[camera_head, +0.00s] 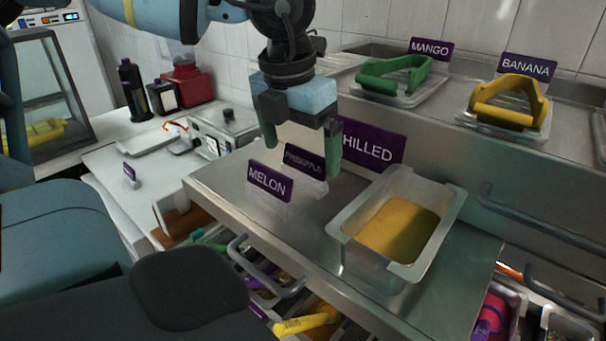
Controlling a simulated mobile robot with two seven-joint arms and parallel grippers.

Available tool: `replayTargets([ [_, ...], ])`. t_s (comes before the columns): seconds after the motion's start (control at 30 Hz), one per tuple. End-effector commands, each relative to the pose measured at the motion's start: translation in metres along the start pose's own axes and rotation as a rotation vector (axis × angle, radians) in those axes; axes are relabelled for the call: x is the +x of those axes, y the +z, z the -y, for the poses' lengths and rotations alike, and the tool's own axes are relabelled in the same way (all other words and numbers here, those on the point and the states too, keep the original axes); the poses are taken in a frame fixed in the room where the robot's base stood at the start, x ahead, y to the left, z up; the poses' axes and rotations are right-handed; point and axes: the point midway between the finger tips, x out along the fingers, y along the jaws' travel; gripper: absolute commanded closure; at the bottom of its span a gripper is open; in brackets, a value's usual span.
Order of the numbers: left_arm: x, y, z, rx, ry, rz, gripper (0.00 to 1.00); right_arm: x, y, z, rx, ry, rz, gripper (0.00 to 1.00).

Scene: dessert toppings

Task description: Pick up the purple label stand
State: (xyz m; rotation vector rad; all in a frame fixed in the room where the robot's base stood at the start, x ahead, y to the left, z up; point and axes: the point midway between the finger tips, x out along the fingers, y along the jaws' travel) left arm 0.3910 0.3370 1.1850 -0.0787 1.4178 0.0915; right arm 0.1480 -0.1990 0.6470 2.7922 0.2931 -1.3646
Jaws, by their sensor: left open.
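Several purple label stands with white lettering are in view. The MELON stand (269,181) and the smaller PINEAPPLE stand (305,162) stand on the steel counter. A larger stand, its visible letters reading HILLED (369,145), is behind them, its left end hidden by my gripper. The MANGO stand (431,49) and BANANA stand (527,68) are on the raised back ledge. My left gripper (301,147) points down, open, with its green-tipped fingers apart in front of or around the PINEAPPLE stand; I cannot tell whether they touch it. My right gripper is not in view.
A steel pan (452,190) of yellow topping stands right of the label stands. Green tongs (395,73) and yellow tongs (509,102) rest in trays on the ledge. Open drawers with utensils are below the counter edge. A white scale-like device (216,130) is at left.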

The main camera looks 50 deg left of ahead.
Motion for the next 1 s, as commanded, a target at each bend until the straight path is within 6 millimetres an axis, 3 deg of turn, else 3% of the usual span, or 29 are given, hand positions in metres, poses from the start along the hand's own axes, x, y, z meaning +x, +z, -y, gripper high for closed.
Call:
replayTargets([
  [0.3,0.039,0.0,0.002,-0.001,0.001,-0.003,0.0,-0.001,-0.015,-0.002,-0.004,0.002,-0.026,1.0],
  [0.6,0.042,0.001,0.002,-0.001,0.0,0.0,0.0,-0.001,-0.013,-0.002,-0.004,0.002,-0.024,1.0],
  [0.9,0.042,0.001,0.002,0.0,0.0,0.0,0.39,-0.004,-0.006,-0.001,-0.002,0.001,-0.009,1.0],
  [1.0,0.042,0.001,0.002,0.0,0.0,0.001,0.48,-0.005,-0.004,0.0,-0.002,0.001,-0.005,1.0],
])
